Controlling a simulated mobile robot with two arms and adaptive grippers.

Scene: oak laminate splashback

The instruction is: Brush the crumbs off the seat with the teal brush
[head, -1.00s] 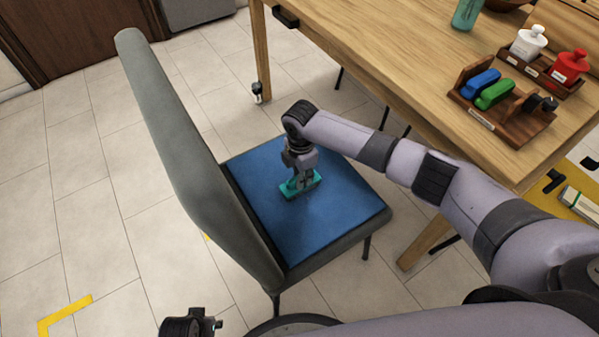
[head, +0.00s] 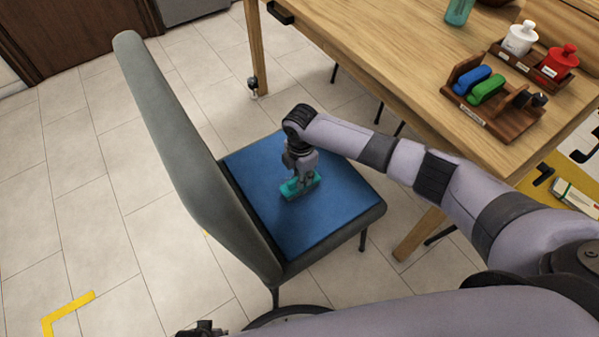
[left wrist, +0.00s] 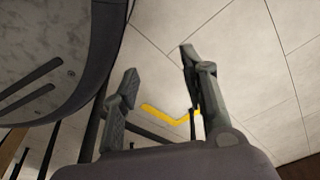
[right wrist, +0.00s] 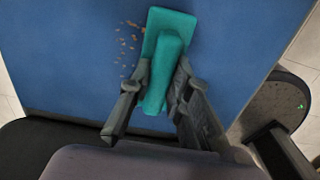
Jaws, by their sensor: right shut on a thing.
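The chair's blue seat (head: 335,200) shows in the middle of the head view. My right gripper (head: 298,180) is over the seat, shut on the teal brush (head: 303,189). The brush is at the seat surface; I cannot tell whether it touches. In the right wrist view the teal brush (right wrist: 168,58) lies between the fingers of the right gripper (right wrist: 160,92), and several tan crumbs (right wrist: 127,42) lie on the blue seat (right wrist: 70,60) left of it. My left gripper (left wrist: 160,82) is open and empty, above the floor.
The grey chair back (head: 190,150) rises left of the seat. A wooden table (head: 400,60) stands to the right, with a wooden rack (head: 505,117) holding blue and green brushes, and white and red bottles. Yellow tape (head: 68,312) marks the floor at left.

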